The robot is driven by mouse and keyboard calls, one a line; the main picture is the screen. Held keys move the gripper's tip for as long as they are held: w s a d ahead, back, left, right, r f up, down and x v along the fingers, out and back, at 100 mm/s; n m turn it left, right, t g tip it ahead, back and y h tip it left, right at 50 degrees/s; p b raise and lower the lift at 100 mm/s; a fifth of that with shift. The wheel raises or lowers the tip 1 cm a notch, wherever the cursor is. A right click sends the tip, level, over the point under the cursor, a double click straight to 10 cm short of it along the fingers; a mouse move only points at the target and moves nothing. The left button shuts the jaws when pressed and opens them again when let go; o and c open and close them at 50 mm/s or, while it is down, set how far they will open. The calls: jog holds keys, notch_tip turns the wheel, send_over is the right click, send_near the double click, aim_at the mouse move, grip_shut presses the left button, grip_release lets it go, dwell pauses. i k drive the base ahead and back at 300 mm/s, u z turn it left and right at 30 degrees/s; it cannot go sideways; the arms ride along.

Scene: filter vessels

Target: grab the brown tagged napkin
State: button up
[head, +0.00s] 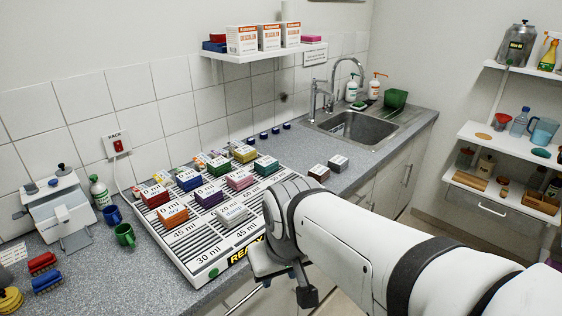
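A small brown block-shaped napkin with a pale tag on top (319,172) lies on the grey counter, right of the striped board and left of the sink cabinet's front edge. A dark grey one (338,163) lies just behind it to the right. My gripper (286,286) hangs in front of the counter's front edge, below and to the left of the brown napkin and apart from it. My white arm reaches in from the lower right. The wrist hides much of the gripper, so its opening is unclear.
The striped board (205,271) holds several coloured tagged blocks. A sink (356,127) with a tap is behind right. A wall shelf holds boxes (242,39).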

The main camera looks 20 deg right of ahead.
aim_at(321, 173)
jog(key=z, duration=2.65)
jog(key=i, duration=2.25)
jog(key=u, duration=1.25)
jog(key=k, duration=0.1)
jog(key=u, duration=2.25)
jog(key=i, duration=0.25)
jog(key=z, duration=0.15)
